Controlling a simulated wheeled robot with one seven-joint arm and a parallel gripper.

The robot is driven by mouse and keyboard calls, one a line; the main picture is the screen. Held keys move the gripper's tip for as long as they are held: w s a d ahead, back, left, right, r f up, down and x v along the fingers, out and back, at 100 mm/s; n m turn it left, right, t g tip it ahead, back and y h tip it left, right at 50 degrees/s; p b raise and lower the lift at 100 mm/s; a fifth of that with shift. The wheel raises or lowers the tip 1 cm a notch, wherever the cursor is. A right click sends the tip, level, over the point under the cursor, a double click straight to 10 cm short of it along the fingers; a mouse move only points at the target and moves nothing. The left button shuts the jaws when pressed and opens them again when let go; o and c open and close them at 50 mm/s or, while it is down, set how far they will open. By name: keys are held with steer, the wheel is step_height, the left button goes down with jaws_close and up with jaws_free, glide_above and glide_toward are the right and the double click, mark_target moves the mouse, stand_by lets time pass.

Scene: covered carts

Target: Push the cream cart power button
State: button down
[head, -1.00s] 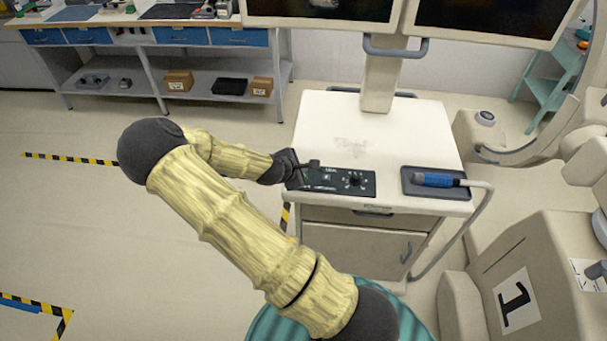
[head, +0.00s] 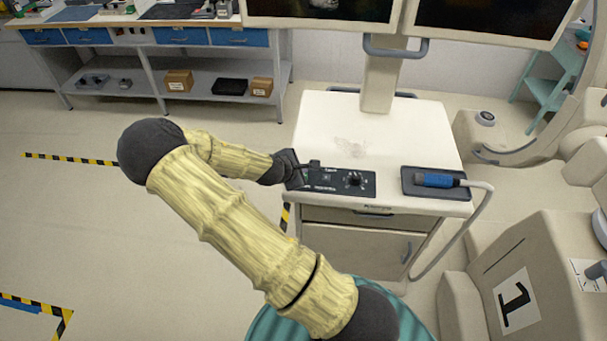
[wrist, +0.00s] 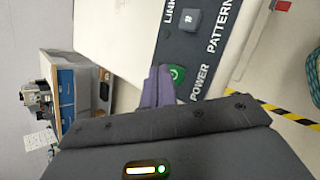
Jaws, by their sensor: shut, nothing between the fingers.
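The cream cart (head: 400,130) stands ahead, with a dark control panel (head: 333,184) at the front left of its top. In the wrist view, a green power button (wrist: 177,75) with a white symbol sits on that panel, beside the word POWER. My gripper (head: 311,166) is over the panel's left end. Its purple-grey fingers (wrist: 158,86) are shut and empty, with their tips at the button's left edge in the wrist view. They cover part of the button, and I cannot tell whether they touch it. The button is hidden behind my gripper in the head view.
A grey PATTERN button (wrist: 190,19) lies beside the power button. A knob (head: 354,180) is on the panel's right part. A blue handheld probe (head: 436,180) rests in a dark tray on the cart's right. Two monitors (head: 318,9) stand above the cart.

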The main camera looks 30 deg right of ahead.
steer(key=shift+f, duration=0.15)
stand_by(0.4)
steer(key=shift+f, duration=0.3)
steer(key=shift+f+b, duration=0.25)
steer(key=shift+b, duration=0.05)
stand_by(0.4)
steer(key=shift+r, duration=0.1)
steer(key=shift+r+p, duration=0.55)
steer(key=shift+p, duration=0.1)
steer(key=shift+r, duration=0.15)
steer(key=shift+r+p, duration=2.55)
steer(key=shift+r, duration=0.35)
